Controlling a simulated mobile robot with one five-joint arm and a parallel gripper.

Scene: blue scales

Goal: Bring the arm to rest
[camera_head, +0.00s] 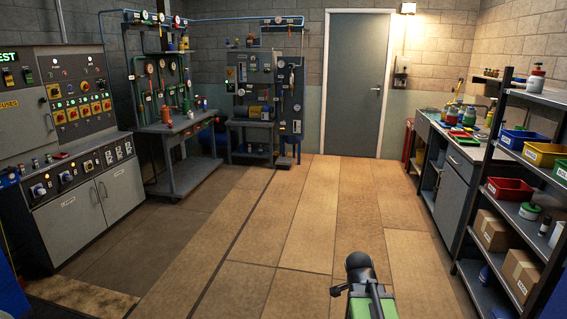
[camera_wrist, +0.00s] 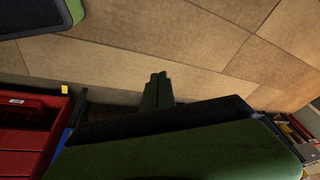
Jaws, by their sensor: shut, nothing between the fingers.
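My arm (camera_head: 370,295), green and black, shows at the bottom of the head view, right of centre, in front of bare floor. It looks folded in close to my body. In the wrist view my gripper (camera_wrist: 158,76) shows at the centre with its two dark green fingers together, shut and empty. Floor tiles lie beyond its tips, and it touches nothing that I can see. A large dark green part of me fills the bottom of the wrist view.
The floor (camera_head: 310,215) ahead is clear up to the grey door (camera_head: 353,85). A control panel cabinet (camera_head: 90,205) stands left, workbenches at the back left. A shelf rack (camera_head: 490,180) with bins and boxes stands close on the right. A red bin (camera_wrist: 30,135) shows in the wrist view.

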